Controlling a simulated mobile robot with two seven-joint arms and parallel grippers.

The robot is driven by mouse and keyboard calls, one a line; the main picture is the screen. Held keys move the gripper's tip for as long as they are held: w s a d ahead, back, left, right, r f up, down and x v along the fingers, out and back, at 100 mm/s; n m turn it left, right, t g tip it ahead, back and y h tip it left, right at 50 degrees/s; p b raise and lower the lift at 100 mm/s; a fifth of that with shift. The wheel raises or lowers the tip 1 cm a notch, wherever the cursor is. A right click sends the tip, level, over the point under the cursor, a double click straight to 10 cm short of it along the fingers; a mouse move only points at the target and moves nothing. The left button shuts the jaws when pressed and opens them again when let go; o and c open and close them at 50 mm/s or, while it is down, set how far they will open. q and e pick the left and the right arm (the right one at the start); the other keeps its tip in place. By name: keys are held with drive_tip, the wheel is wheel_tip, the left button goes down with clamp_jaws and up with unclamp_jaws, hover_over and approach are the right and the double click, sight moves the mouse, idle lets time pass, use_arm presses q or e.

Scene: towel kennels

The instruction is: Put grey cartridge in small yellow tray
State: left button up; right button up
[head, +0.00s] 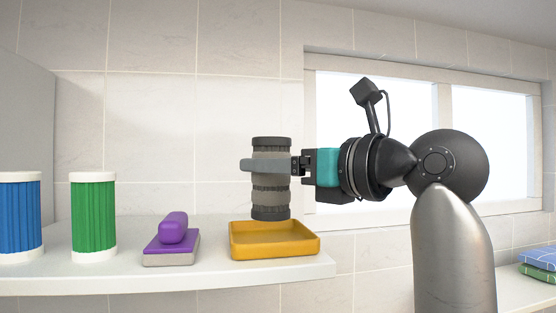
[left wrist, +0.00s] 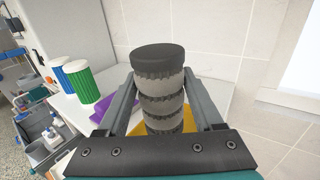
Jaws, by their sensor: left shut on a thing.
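The grey cartridge (head: 271,180), a ribbed upright cylinder with dark ends, is held by my left gripper (head: 270,165). The gripper's two fingers are shut around its middle, one on each side, as the left wrist view shows with the cartridge (left wrist: 160,90) between them. The small yellow tray (head: 275,246) sits on the white shelf directly below the cartridge. The cartridge's lower end is close to the tray's back rim in the head view; I cannot tell the exact gap. The tray (left wrist: 190,120) is mostly hidden behind the cartridge in the left wrist view. My right gripper is out of view.
A purple-handled block (head: 172,240) stands just left of the tray. A green ribbed canister (head: 93,217) and a blue one (head: 20,216) stand further left on the shelf (head: 215,272). A tiled wall is behind. Folded towels (head: 540,262) lie at the far right.

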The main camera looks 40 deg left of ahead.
sight(273, 191)
use_arm(q)
drive_tip(key=shift+w+a, duration=0.45)
drive_tip(key=shift+a, duration=0.1)
drive_tip(key=shift+w+a+f+b, duration=0.15)
drive_tip(key=shift+f+b, duration=0.35)
drive_tip(key=shift+f, duration=0.25)
drive_tip(key=shift+f+b, duration=1)
drive_tip(key=shift+f, duration=0.1)
drive_tip(key=o, duration=1.5)
